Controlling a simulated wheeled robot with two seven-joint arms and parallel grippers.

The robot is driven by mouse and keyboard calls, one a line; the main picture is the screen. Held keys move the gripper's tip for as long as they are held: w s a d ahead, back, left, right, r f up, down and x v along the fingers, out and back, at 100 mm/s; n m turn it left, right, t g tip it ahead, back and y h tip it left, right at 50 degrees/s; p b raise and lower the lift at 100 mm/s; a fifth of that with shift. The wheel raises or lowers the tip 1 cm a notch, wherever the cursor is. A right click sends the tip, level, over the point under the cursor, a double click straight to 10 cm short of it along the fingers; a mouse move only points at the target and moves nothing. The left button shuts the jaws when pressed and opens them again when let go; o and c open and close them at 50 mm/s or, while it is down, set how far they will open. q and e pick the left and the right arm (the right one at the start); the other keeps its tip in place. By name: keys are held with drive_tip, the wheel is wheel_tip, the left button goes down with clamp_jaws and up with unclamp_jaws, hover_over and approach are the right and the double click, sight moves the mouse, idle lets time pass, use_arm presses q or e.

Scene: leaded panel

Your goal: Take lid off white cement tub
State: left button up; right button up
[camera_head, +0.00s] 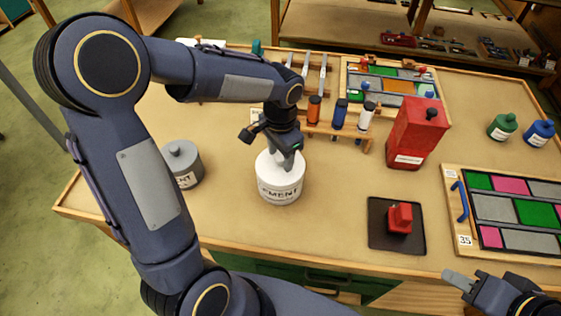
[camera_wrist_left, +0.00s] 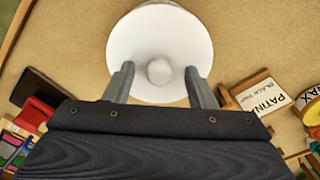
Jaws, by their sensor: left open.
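The white cement tub (camera_head: 280,188) stands upright on the table, with its white lid (camera_wrist_left: 160,30) on. The round knob (camera_wrist_left: 159,71) in the lid's middle shows in the left wrist view. My left gripper (camera_head: 284,158) is above the lid, pointing down. In the left wrist view its two fingers (camera_wrist_left: 159,82) are spread, one on each side of the knob, with gaps between. In the head view the arm and fingers hide the knob. My right gripper (camera_head: 468,284) is at the lower right, partly cut off, and its opening is unclear.
A grey cement tub (camera_head: 182,163) stands left of the white one. A bottle rack (camera_head: 325,131) is behind it. A red box (camera_head: 416,133), a dark tray (camera_head: 377,236) with a red block (camera_head: 400,218), and a coloured panel (camera_head: 512,240) lie to the right.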

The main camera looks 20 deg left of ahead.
use_arm(q)
drive_tip(key=shift+f, duration=0.35)
drive_tip(key=c, duration=1.1)
drive_tip(key=shift+r, duration=0.1)
